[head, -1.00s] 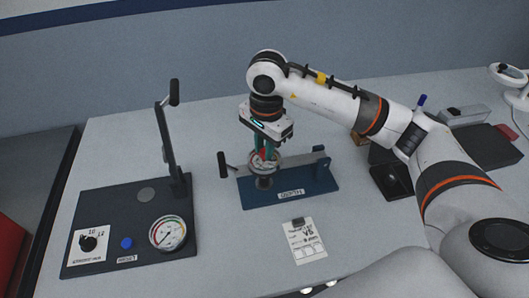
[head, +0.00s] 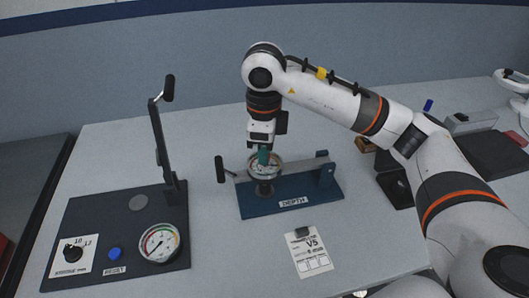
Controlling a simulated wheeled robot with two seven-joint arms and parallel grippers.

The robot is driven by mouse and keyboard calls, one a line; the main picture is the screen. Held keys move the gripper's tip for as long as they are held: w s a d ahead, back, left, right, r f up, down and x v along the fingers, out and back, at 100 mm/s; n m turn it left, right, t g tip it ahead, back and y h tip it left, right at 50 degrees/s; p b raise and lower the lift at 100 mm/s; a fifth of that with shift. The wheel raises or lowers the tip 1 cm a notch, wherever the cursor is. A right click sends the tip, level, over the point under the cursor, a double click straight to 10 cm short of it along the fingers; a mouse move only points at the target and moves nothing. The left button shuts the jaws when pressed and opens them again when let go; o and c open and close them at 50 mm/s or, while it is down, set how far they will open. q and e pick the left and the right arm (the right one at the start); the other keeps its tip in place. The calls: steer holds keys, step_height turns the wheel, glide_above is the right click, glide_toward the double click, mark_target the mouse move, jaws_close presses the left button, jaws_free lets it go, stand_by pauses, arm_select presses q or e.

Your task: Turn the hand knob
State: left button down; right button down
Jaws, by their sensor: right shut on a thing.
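A round pale hand knob (head: 252,172) sits on the blue fixture (head: 320,198), which has a black side handle and a small front label. My right gripper (head: 264,162) points straight down over the fixture, with its green fingers shut on the knob. I see the fingers edge-on, so one hides the other and they cover the knob's middle. A dark round part (head: 264,189) shows just below the knob. My left gripper is not in view.
A dark panel (head: 90,215) at left carries an upright lever (head: 160,140), a dial gauge (head: 160,243), a blue button (head: 115,254) and a black selector (head: 72,253). A paper card (head: 309,255) lies in front of the fixture. Dark trays (head: 490,155) stand at right.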

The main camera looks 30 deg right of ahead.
steer(key=m+b, duration=0.1)
steer(key=m, duration=0.3)
steer(key=shift+m, duration=0.4)
steer(key=m, duration=0.3)
steer(key=shift+w+m, duration=0.1)
steer(key=shift+m, duration=0.2)
steer(key=m, duration=1)
steer(key=shift+g, duration=0.3)
steer(key=shift+m, duration=0.3)
steer(key=c, duration=1.3)
jaws_free()
steer(key=r+p, duration=0.1)
steer(key=r, duration=1.1)
steer(key=shift+w+a+p, duration=0.15)
steer(key=shift+a+p, duration=0.05)
steer(key=shift+p, duration=0.2)
